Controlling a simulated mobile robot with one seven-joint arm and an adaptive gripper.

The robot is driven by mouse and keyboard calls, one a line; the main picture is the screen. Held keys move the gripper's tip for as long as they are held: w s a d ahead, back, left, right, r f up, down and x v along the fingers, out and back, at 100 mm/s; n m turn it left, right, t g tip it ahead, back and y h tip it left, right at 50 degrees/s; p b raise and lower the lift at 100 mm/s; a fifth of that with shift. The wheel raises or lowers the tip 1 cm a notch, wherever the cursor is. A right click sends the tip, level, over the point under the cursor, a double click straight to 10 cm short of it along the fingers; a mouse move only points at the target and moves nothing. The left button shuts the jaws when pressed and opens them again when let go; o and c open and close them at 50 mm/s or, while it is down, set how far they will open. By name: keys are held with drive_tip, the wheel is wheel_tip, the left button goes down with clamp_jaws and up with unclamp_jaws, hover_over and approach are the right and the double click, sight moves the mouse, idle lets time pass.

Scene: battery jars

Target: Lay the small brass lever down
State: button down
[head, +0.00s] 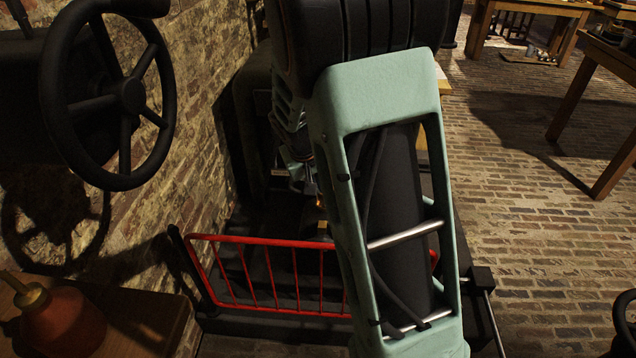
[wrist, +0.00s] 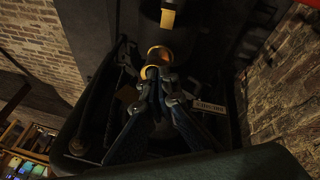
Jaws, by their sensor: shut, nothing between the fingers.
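In the wrist view my gripper (wrist: 153,73) is shut, its dark fingertips together with nothing held. Just beyond the tips is a round brass piece (wrist: 158,53), like a ring or cup. Whether the tips touch it I cannot tell. Farther up is a small bright brass tab (wrist: 168,17) on a dark cylindrical body; it may be the small brass lever, but its pose is unclear. In the head view a small brass spot (head: 321,227) shows low behind the red rail. My arm hides much of the area around it.
A red barred rail (head: 268,239) crosses in front of the dark machine. A black handwheel (head: 125,95) juts from the left. A reddish oil can (head: 62,322) stands on a wooden top at lower left. A pale label plate (wrist: 210,106) is right of my gripper.

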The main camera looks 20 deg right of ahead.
drive_tip(key=shift+s+a+f+b, duration=0.1)
drive_tip(key=shift+s+f+b, duration=0.2)
drive_tip(key=shift+f, duration=0.25)
drive_tip(key=shift+w, duration=0.1)
drive_tip(key=shift+w+d+f, duration=0.2)
drive_tip(key=shift+w+d, duration=0.1)
drive_tip(key=shift+w, duration=0.3)
drive_tip(key=s+a+r+p, duration=0.3)
drive_tip(key=s+a+r, duration=0.2)
drive_tip(key=s+a, duration=0.1)
drive_tip(key=shift+s+a+r, duration=0.25)
drive_tip(key=shift+s+r, duration=0.1)
drive_tip(key=shift+s, duration=0.55)
